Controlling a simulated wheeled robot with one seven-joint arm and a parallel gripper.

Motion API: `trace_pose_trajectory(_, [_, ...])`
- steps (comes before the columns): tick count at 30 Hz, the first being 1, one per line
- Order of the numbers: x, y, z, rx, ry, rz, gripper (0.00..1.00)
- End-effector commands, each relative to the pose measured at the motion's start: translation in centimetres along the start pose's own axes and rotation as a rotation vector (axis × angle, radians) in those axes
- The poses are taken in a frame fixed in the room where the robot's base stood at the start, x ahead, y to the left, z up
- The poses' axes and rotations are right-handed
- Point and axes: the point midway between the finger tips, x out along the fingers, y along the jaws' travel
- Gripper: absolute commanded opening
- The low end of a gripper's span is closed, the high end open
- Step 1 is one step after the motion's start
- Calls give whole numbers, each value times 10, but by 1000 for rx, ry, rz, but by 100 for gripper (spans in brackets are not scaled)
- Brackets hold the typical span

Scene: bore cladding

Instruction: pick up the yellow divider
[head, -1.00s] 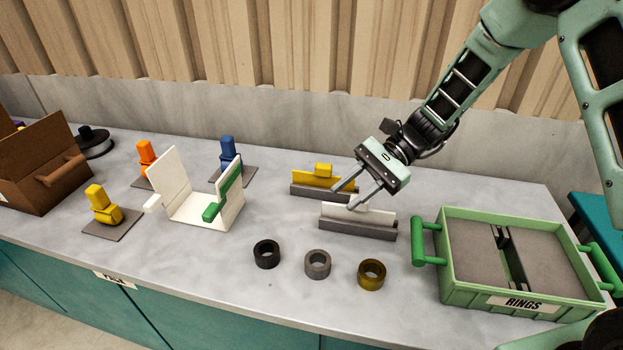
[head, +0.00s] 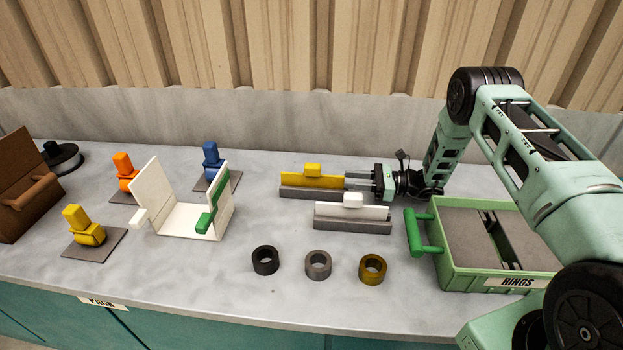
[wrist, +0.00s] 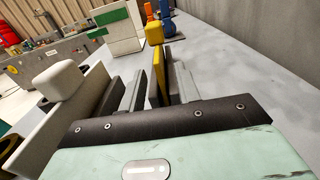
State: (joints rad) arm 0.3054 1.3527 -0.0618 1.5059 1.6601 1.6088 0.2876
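The yellow divider (head: 314,180), a thin upright plate with a knob on top, stands in a grey base (head: 300,193) at the back middle of the counter. My gripper (head: 348,181) is level with it at its right end, pointing left along its length. The fingers are apart.
A white divider (head: 352,212) in its own base stands close in front. The green RINGS crate (head: 515,283) is at the right. Three rings, black (head: 265,260), grey (head: 318,264) and brass (head: 372,269), lie in front. A white holder (head: 150,190) stands left.

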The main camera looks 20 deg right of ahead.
Motion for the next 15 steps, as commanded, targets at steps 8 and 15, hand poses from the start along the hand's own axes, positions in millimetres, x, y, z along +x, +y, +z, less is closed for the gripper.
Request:
trace_pose_trajectory(8, [23, 1, 1, 0, 2, 2, 33])
trace_pose_trajectory(15, [57, 4, 1, -1, 3, 5, 33])
